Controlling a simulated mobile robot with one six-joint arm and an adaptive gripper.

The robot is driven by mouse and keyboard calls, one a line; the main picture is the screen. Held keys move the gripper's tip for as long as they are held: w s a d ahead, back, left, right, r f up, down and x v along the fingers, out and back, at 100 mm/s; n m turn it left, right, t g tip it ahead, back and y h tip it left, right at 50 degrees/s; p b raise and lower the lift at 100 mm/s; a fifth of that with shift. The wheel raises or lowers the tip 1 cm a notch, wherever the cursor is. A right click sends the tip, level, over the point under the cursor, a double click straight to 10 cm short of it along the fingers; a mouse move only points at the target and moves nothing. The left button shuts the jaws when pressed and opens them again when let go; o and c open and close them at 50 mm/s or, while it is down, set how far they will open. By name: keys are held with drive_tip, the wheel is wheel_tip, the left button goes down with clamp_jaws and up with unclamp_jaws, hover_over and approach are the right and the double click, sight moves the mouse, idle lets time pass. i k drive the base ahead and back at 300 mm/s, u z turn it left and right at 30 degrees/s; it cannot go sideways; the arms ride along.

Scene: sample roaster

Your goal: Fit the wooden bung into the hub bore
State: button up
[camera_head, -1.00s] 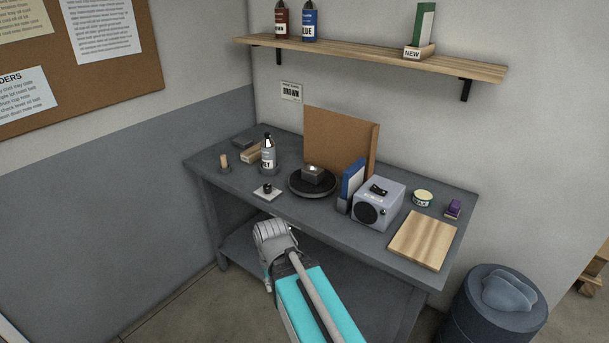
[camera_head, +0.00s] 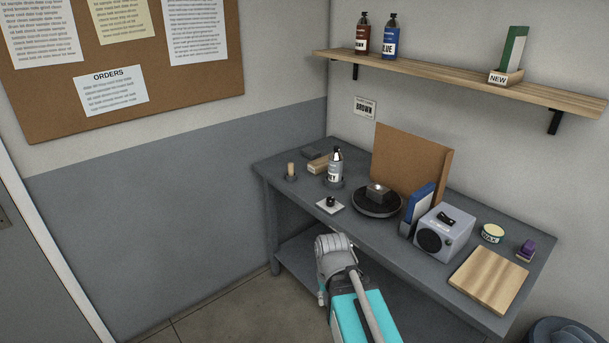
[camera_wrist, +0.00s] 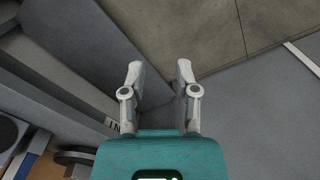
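A small light-wood cylinder, likely the wooden bung (camera_head: 291,169), stands upright in a dark round holder (camera_head: 291,178) at the back left of the grey bench. A dark round turntable (camera_head: 360,207) with a grey metal block (camera_head: 377,190) on it sits mid-bench; I cannot tell whether this is the hub, and no bore can be made out. My gripper (camera_wrist: 160,72) is open and empty in the wrist view, pointing down past the bench side to the floor. In the head view my arm is in front of the bench and the fingertips are not visible.
On the bench (camera_head: 300,203) are a white-labelled bottle (camera_head: 335,167), a white plate with a black knob (camera_head: 330,205), a blue binder (camera_head: 417,208), a grey radio-like box (camera_head: 444,233), a wooden board (camera_head: 489,281) and a tin (camera_head: 493,233). A brown panel (camera_head: 410,160) stands behind the turntable. A shelf (camera_head: 450,78) hangs above.

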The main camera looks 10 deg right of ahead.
sight(377, 192)
drive_tip(key=u, duration=0.4)
drive_tip(key=i, duration=1.6)
drive_tip(key=z, duration=0.6)
